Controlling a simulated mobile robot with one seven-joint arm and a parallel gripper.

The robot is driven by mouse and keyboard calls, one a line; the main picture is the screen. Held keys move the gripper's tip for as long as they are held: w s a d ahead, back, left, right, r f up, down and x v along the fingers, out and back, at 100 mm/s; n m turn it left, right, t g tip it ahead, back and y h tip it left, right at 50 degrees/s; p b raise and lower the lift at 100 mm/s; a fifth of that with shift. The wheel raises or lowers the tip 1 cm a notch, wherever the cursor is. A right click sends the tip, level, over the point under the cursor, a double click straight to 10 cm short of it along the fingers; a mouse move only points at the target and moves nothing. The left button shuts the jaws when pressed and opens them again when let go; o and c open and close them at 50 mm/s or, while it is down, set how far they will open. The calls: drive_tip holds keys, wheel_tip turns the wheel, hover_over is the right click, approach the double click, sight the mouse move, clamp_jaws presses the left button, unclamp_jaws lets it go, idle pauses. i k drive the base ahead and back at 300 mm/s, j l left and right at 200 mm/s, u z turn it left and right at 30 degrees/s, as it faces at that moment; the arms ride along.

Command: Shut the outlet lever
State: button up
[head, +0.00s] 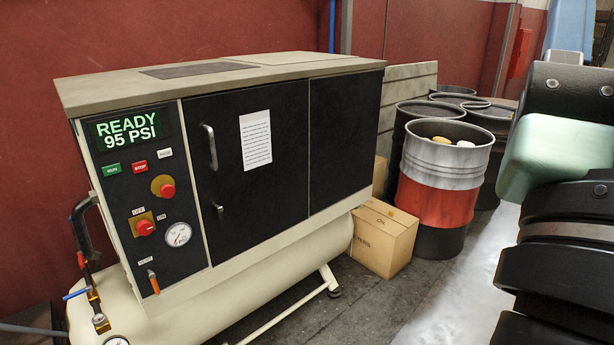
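A compressor (215,75) with a black front and cream tank stands at left and centre. A thin blue lever (76,294) sits on the brass pipe fitting at its lower left; it points left and looks roughly level, across the upright pipe. An orange lever (153,282) hangs steeply down on the lower panel under a small label that may read "VENT". Neither label nor shape tells me surely which is the outlet lever. The screen (126,130) reads "READY 95 PSI". My arm's dark and pale green links fill the right edge; my gripper cannot be seen, and nothing touches either lever.
A pressure gauge (178,235), red knobs and RUN/STOP buttons are on the panel. A cardboard box (382,240) and several drums, one red-banded drum (438,190) in front, stand right of the compressor. The floor (440,300) in front is clear.

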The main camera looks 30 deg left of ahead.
sight(79, 255)
drive_tip(key=j+u, duration=0.1)
drive_tip(key=u, duration=1.55)
drive_tip(key=i+j+u, duration=0.35)
drive_tip(key=i+j, duration=0.65)
drive_tip(key=j, duration=0.15)
